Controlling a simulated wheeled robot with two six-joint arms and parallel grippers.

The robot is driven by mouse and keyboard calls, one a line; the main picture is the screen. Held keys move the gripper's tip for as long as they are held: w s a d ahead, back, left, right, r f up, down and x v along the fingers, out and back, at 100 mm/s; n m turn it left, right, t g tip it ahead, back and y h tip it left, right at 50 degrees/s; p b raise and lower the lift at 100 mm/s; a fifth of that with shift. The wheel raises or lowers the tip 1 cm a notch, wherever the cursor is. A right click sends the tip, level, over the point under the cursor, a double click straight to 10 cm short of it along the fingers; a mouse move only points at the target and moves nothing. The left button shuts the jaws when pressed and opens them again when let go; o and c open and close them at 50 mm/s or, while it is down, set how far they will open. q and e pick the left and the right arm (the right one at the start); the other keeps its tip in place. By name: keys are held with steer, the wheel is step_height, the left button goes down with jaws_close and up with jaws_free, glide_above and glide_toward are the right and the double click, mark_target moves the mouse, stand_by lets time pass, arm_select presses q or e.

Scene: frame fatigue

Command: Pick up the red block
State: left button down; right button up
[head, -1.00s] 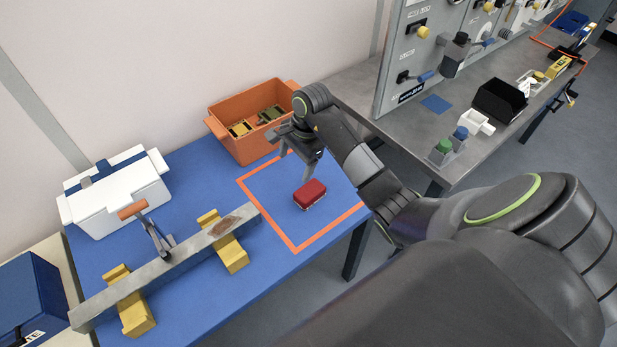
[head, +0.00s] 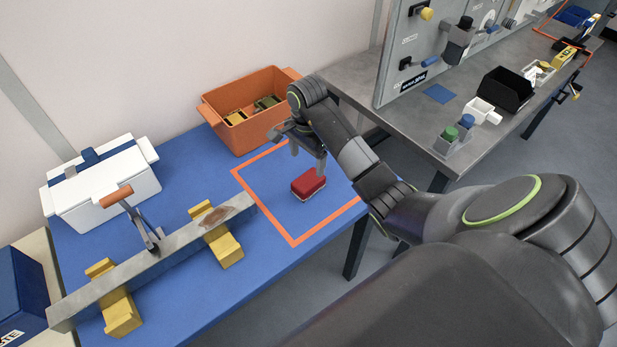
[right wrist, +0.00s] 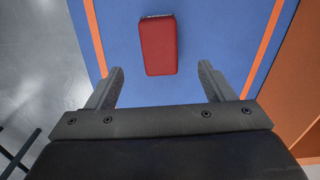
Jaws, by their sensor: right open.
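The red block (head: 308,184) lies on the blue table inside the orange-outlined square (head: 262,209). In the right wrist view the red block (right wrist: 158,45) lies ahead of the fingertips, roughly centred between them, and apart from both. My right gripper (head: 308,160) is open and empty. It is above the square, just behind the block in the head view. Its two fingers also show in the right wrist view (right wrist: 161,80). My left gripper does not show in any view.
An orange bin (head: 250,139) with several small parts stands behind the square. A metal beam (head: 170,257) on yellow supports (head: 225,250) lies to the left. A white box with a blue strap (head: 102,190) stands at the far left. A grey workbench (head: 420,125) is at the right.

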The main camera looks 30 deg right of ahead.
mark_target(309, 179)
steer(key=shift+f+b, duration=2.7)
steer(key=shift+f, duration=0.4)
steer(key=shift+d+f+b, duration=0.1)
steer(key=shift+f+b, duration=0.35)
steer(key=shift+b, duration=0.05)
step_height(309, 179, down, 3)
steer(key=shift+d+r+p, duration=0.1)
steer(key=shift+p, duration=0.7)
steer(key=shift+f, duration=0.2)
steer(key=c, duration=1.1)
steer(key=shift+c, duration=0.2)
